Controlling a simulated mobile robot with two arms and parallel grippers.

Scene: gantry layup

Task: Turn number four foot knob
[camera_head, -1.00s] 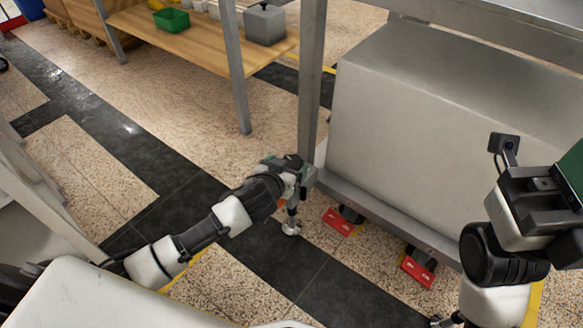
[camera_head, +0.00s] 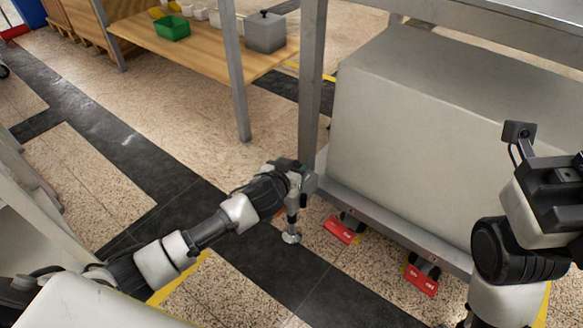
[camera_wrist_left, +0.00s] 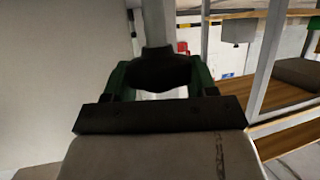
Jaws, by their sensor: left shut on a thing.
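My left gripper (camera_head: 300,184) reaches low to the corner of the grey metal frame in the head view. In the left wrist view its two green-edged fingers (camera_wrist_left: 160,80) are closed on a dark round foot knob (camera_wrist_left: 160,66) around an upright metal post (camera_wrist_left: 158,22). The foot's metal disc (camera_head: 291,237) shows on the floor below the gripper in the head view. The knob itself is hidden there by the gripper. No number shows on the foot. My right gripper (camera_head: 555,190) is at the right edge, away from the foot; its fingertips are not clear.
A large grey box (camera_head: 420,130) sits on the frame's lower rail (camera_head: 390,225). Two red caster pedals (camera_head: 340,229) show under that rail. A wooden table (camera_head: 205,50) with a green bin (camera_head: 172,27) stands at the back left. Open floor lies left of the frame.

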